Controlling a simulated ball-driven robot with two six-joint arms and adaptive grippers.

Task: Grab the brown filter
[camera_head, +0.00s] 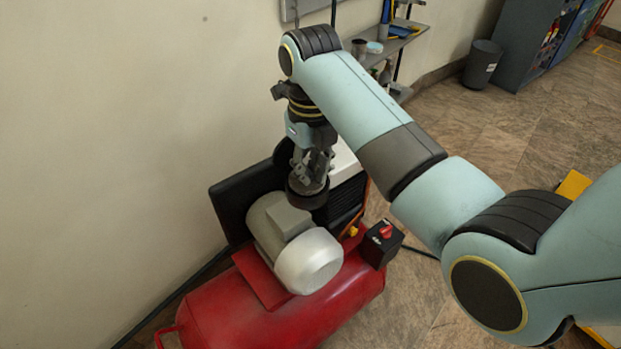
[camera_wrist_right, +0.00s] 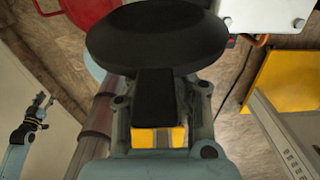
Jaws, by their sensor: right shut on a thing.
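The filter (camera_head: 307,194) is a dark, round, nearly black-brown disc in the head view, at the top of the compressor beside its grey motor. My right gripper (camera_head: 312,172) points down and is shut on it. I cannot tell whether the filter still touches the compressor. My left gripper (camera_wrist_right: 42,112) shows small at the left of the wrist view, too small to tell its jaws.
The compressor has a red tank (camera_head: 270,310), a grey-white motor (camera_head: 308,262) and a black box with a red switch (camera_head: 381,243). A wall is close on the left. A shelf (camera_head: 395,45) with small items and a bin (camera_head: 482,65) stand behind.

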